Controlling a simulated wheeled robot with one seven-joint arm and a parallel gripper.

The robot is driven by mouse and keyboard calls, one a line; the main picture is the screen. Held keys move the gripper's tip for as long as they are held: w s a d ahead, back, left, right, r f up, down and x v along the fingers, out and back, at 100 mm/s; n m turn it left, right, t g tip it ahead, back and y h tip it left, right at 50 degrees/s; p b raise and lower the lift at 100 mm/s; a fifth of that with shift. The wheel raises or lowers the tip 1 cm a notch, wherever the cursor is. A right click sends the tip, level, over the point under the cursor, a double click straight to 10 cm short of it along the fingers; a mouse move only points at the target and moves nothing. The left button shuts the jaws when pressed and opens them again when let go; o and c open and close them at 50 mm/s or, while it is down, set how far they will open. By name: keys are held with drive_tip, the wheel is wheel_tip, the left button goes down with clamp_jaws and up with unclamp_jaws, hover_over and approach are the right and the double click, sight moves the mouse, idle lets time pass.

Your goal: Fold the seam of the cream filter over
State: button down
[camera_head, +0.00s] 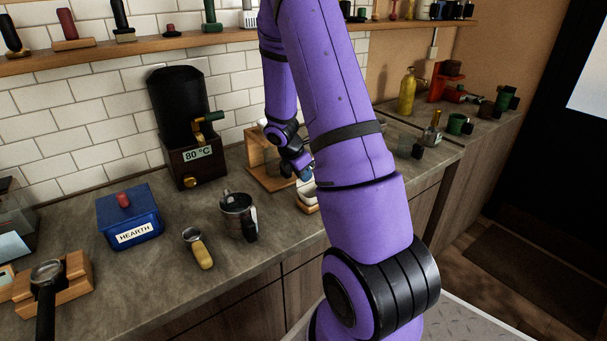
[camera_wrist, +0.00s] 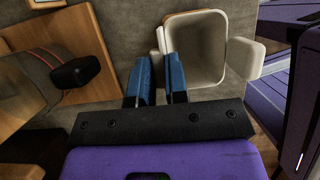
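The cream filter (camera_wrist: 210,82) shows in the wrist view as an open, rounded, box-like shape with a tan edge along its top. A narrow cream strip (camera_wrist: 160,40) stands out on its left side, and a cream flap (camera_wrist: 247,58) stands out on its right. I cannot tell which is the seam. My gripper (camera_wrist: 157,62) has two blue fingers apart, with a narrow gap between them. The right finger overlaps the filter's left wall in the picture; contact is unclear. In the head view, the filter (camera_head: 308,194) is mostly hidden behind my arm.
A wooden stand (camera_head: 262,160) is just left of the filter. A metal jug (camera_head: 238,215), a yellow-handled scoop (camera_head: 200,250), a blue box (camera_head: 130,218) and a black dispenser (camera_head: 185,130) stand further left. The counter's front strip is mostly clear.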

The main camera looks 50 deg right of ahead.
drive_tip(key=shift+s+a+t, duration=0.1)
drive_tip(key=shift+s+t, duration=0.1)
drive_tip(key=shift+t, duration=0.4)
drive_tip(key=shift+s+f+t, duration=0.2)
drive_tip(key=shift+f+t, duration=0.05)
drive_tip(key=shift+t, duration=0.15)
drive_tip(key=shift+s+m+h, duration=0.15)
drive_tip(key=shift+m+h, duration=0.15)
drive_tip(key=shift+s+a+f+t, duration=0.1)
drive_tip(key=shift+s+a+t, duration=0.2)
drive_tip(key=shift+t, duration=0.6)
drive_tip(key=shift+d+r+t, duration=0.15)
drive_tip(key=shift+r+t, duration=0.15)
drive_tip(key=shift+w, duration=0.1)
drive_tip(key=c, duration=1.1)
unclamp_jaws()
